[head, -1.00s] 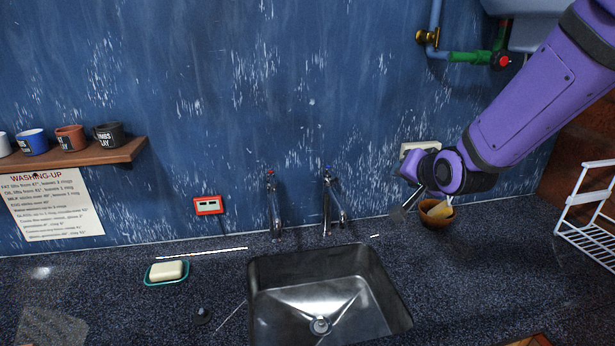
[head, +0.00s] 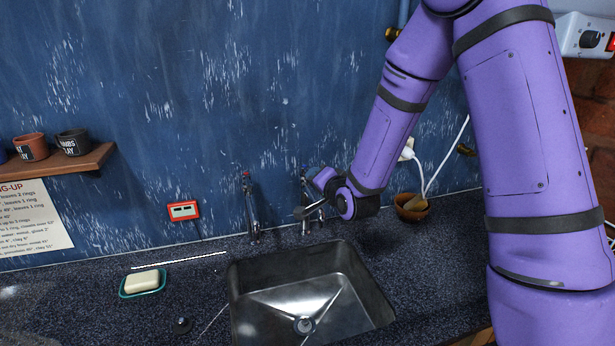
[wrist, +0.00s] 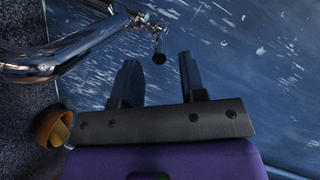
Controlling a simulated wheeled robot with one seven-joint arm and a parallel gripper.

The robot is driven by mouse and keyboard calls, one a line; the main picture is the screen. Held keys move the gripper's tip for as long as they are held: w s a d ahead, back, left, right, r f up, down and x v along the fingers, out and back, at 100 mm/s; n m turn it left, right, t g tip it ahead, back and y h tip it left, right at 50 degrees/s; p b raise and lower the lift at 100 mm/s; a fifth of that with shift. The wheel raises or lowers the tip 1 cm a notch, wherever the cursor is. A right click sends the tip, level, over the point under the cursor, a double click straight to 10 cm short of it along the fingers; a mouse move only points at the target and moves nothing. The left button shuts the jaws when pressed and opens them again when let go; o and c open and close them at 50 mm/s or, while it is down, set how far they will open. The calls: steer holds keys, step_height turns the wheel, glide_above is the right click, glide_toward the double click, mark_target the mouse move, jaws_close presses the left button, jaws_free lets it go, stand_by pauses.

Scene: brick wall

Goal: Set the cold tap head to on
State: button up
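The right-hand chrome tap (head: 306,226) stands behind the sink, its upper part partly hidden by my gripper; I take it as the cold one, since the left tap (head: 251,212) has a red mark on top. In the wrist view the chrome tap (wrist: 60,62) fills the upper left. Its head (wrist: 146,22) has a thin lever with a dark round tip (wrist: 159,58). My gripper (wrist: 158,72) is open and empty, with the dark tip just ahead of the gap between its fingers. In the head view my gripper (head: 303,211) is beside the right tap; contact cannot be told.
A steel sink (head: 377,300) is set in the dark speckled counter below the taps. A brown bowl (head: 411,207) stands to the right, near a plugged-in socket. A soap dish (head: 143,282) lies on the left; a red-framed device (head: 183,210) is on the blue wall.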

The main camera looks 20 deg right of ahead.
steer(key=x, duration=0.5)
steer(key=shift+w+f, duration=0.1)
steer(key=shift+w, duration=0.25)
jaws_close()
